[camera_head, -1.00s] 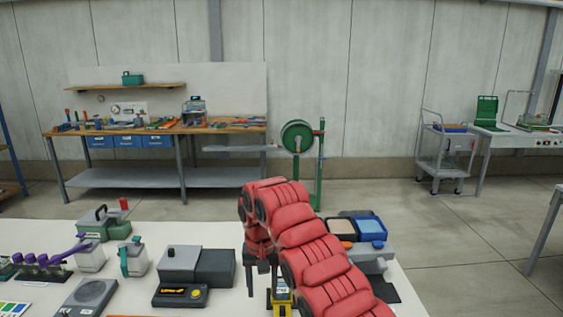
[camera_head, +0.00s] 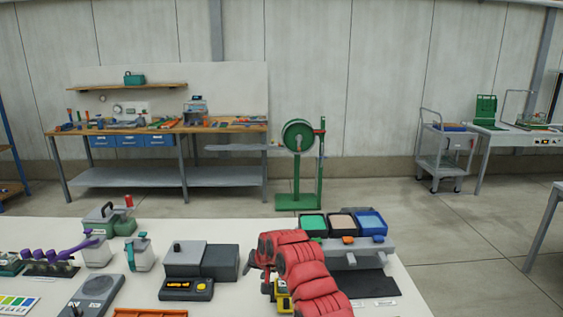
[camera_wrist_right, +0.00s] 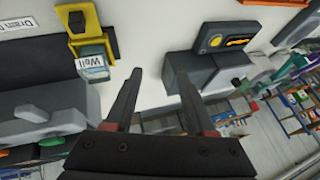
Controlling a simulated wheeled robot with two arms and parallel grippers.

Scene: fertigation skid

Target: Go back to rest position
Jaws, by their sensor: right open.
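My right arm, with red padded covers, reaches in from the bottom of the head view, low over the white table (camera_head: 50,232). Its gripper (camera_head: 257,277) is at the arm's left end, partly hidden by the red links. In the right wrist view the gripper (camera_wrist_right: 160,72) is open, with two dark fingers apart and nothing between them. A yellow holder (camera_wrist_right: 84,22) with a container labelled "Well" (camera_wrist_right: 92,66) lies to the left of the fingers. The yellow part also shows beside the arm in the head view (camera_head: 284,301). My left gripper is not in view.
A grey box (camera_head: 184,262) with a lit display stands left of the gripper. A grey rack (camera_head: 345,257) with green, beige and blue bins stands right behind the arm. White jugs (camera_head: 143,255) and purple-handled items (camera_head: 62,256) are at the left.

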